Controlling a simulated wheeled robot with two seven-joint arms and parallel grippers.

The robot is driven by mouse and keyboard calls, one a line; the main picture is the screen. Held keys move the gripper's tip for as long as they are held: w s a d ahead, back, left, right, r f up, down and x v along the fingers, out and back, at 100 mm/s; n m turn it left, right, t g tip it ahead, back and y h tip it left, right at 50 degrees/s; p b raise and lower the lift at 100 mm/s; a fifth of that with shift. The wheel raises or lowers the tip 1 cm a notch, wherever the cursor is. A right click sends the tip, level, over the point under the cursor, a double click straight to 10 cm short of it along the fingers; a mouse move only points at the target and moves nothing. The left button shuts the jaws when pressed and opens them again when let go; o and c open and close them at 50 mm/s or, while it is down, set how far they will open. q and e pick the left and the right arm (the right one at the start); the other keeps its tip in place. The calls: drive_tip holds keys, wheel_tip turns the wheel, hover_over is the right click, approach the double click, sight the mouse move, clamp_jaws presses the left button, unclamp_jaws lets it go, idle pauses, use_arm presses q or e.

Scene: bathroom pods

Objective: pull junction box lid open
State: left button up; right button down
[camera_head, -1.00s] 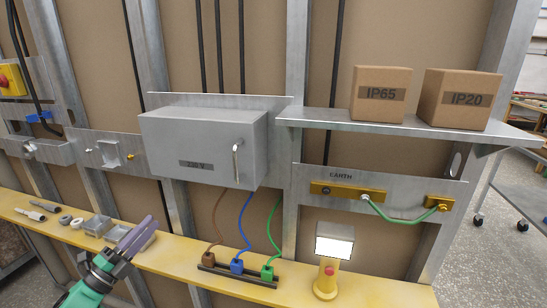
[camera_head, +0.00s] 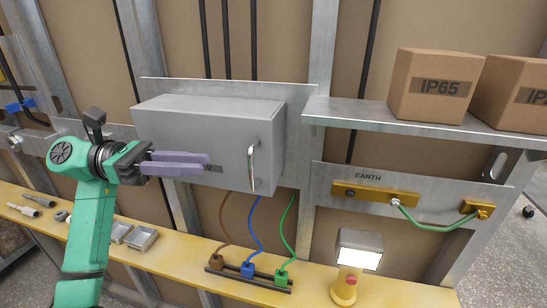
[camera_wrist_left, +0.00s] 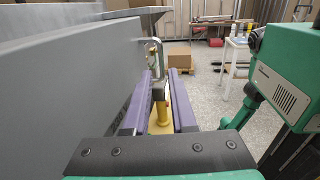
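The grey junction box (camera_head: 190,118) is fixed to the wall frame, and its lid looks closed. A silver bar handle (camera_head: 252,168) stands upright at the right of its front face. My left gripper (camera_head: 207,165) is in front of the box face, left of the handle, with its purple fingers pointing right toward it. In the left wrist view the fingers (camera_wrist_left: 163,80) are apart with nothing gripped. The handle (camera_wrist_left: 154,58) shows ahead between them, apart from them. The fingers hide part of the box's label. My right gripper is not in view.
A metal shelf (camera_head: 365,116) with two cardboard boxes (camera_head: 432,85) juts out right of the junction box. Below are a yellow ledge (camera_head: 200,258), cable plugs (camera_head: 248,269) and a lit lamp (camera_head: 358,250). In the left wrist view the box face runs close along the left.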

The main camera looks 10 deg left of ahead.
use_arm(q)
drive_tip(key=w+d+p, duration=0.1)
drive_tip(key=d+p, duration=0.4)
drive_tip(key=d, duration=0.8)
drive_tip(key=shift+w+d, duration=0.15)
drive_tip(key=shift+w, duration=0.15)
clamp_jaws()
drive_tip(key=shift+r, duration=0.1)
idle(0.4)
